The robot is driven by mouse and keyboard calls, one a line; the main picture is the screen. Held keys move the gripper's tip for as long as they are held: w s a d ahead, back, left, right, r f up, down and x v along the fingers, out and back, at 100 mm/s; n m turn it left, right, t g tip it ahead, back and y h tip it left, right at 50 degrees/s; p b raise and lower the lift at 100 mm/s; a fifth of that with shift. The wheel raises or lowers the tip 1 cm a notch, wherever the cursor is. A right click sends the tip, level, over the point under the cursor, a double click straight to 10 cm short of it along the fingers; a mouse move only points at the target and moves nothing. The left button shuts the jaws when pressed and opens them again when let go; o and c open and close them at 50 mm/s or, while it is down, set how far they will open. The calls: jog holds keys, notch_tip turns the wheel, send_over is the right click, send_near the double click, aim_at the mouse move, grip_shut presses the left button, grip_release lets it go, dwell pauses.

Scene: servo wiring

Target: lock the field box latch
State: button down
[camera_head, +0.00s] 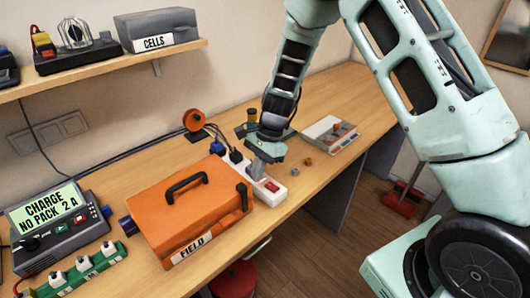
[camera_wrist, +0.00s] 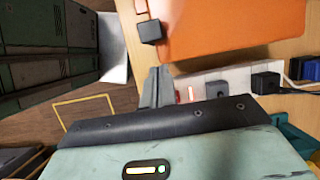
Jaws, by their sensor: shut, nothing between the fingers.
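The orange field box (camera_head: 190,212) sits closed on the bench, with a black handle on its lid and a FIELD label on its front. A small black latch piece (camera_head: 241,188) stands at the box's right side. In the wrist view the box (camera_wrist: 230,25) fills the top, and the black latch (camera_wrist: 151,32) sticks out at its edge. My gripper (camera_head: 257,168) points down, right of the box, over the white power strip. In the wrist view my gripper (camera_wrist: 156,82) is shut and empty, a little apart from the latch. I cannot tell the latch's exact setting.
The white power strip (camera_head: 271,189), with a red switch and plugs, lies close beside the box. A charger (camera_head: 55,232) and a green strip (camera_head: 84,270) stand left. Small knobs and a flat case (camera_head: 330,133) lie right. A shelf (camera_head: 110,64) hangs above.

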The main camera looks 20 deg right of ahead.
aim_at(241, 186)
jog(key=shift+s+a+p, duration=0.15)
jog(key=shift+s+a, duration=0.05)
jog(key=shift+a, duration=0.35)
jog(key=shift+s+a+p, duration=0.15)
jog(key=shift+a, duration=0.35)
jog(key=shift+s+a, duration=0.25)
jog(key=shift+a, duration=0.45)
jog(key=shift+s+a, duration=0.2)
jog(key=shift+a, duration=0.45)
jog(key=shift+w+d, duration=0.15)
jog(key=shift+d, duration=0.3)
jog(key=d, duration=0.1)
jog(key=w+d, duration=0.1)
jog(key=d, duration=0.1)
jog(key=b+v, duration=0.2)
jog(key=v, duration=0.8)
